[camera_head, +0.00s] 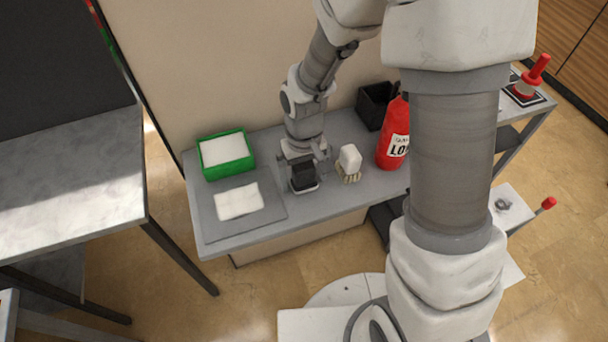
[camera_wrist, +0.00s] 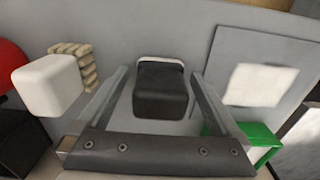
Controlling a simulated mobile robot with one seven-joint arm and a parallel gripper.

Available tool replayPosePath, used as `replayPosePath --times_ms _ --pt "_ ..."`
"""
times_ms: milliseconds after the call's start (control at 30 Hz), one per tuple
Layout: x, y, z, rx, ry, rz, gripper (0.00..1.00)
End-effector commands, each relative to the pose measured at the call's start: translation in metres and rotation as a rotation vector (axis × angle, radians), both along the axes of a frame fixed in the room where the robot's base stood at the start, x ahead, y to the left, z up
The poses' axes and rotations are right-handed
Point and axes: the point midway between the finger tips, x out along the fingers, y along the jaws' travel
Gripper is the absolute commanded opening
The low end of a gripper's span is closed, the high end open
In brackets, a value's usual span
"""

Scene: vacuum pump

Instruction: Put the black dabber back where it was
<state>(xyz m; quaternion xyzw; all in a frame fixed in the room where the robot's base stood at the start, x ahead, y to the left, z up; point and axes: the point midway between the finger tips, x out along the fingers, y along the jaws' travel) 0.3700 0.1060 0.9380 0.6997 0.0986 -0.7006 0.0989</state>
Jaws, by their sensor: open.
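The black dabber (camera_head: 303,177) stands on the grey table below my gripper (camera_head: 302,160), with a pale rim showing at its base. In the wrist view the dabber (camera_wrist: 160,92) sits between the two fingers of my gripper (camera_wrist: 160,76). The fingers are apart, with a visible gap to the dabber on each side. Its underside and exact contact with the table are hidden.
A white block brush with tan bristles (camera_head: 350,160) stands close right of the dabber. A red bottle (camera_head: 393,140) and black bin (camera_head: 374,106) are farther right. Left are a green box (camera_head: 227,155) and a grey mat (camera_head: 270,207) bearing a white cloth (camera_head: 238,200).

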Motion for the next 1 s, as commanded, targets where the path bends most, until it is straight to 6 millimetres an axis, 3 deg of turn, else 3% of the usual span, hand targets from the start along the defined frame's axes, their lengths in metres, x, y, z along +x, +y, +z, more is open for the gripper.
replayPosePath --times_ms 167,533,800,1000 --pt "0.001 0.0 0.014 0.001 -0.004 0.0 1.0" --pt "0.001 0.0 0.091 0.002 -0.006 -0.001 1.0" --pt "0.0 0.0 0.122 0.0 -0.004 -0.001 1.0" --pt "-0.007 -0.016 0.152 0.004 -0.062 -0.034 1.0"
